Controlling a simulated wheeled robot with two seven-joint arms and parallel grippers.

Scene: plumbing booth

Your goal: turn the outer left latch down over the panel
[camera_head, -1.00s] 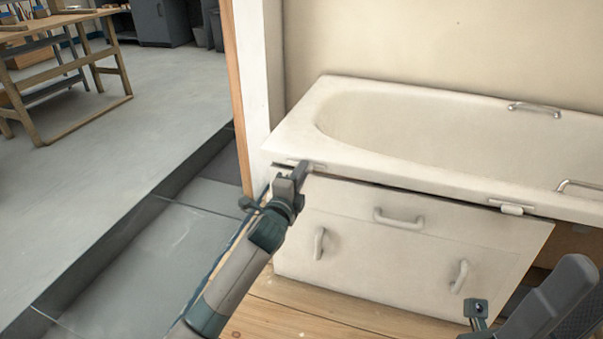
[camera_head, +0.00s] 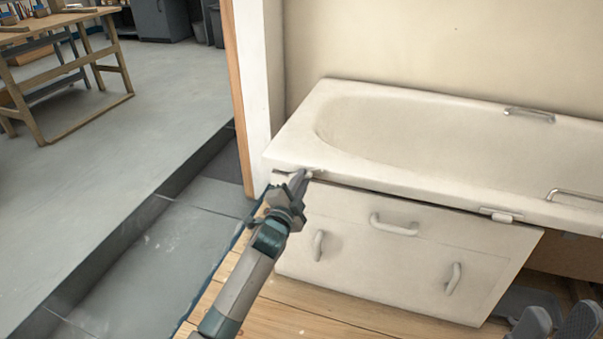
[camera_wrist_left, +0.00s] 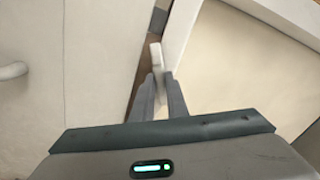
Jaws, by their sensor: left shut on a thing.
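The white bath panel (camera_head: 345,225) stands under the front rim of the bathtub (camera_head: 400,178). The outer left latch (camera_head: 314,172) is a small white piece at the left end of the rim. My left gripper (camera_head: 304,177) is shut on it there and hides most of it. In the left wrist view, the white latch (camera_wrist_left: 155,56) shows at the tips of the closed fingers (camera_wrist_left: 160,88), beside a gap at the panel edge. Two dark grey parts, seemingly my right gripper (camera_head: 558,322), are cut off at the lower right, away from the latch.
A second white latch (camera_head: 501,216) sits under the rim farther right. The panel has a wide handle (camera_head: 394,225) and two smaller side handles. A white wall post (camera_head: 258,85) stands left of the tub. Wooden boards (camera_head: 310,308) lie in front.

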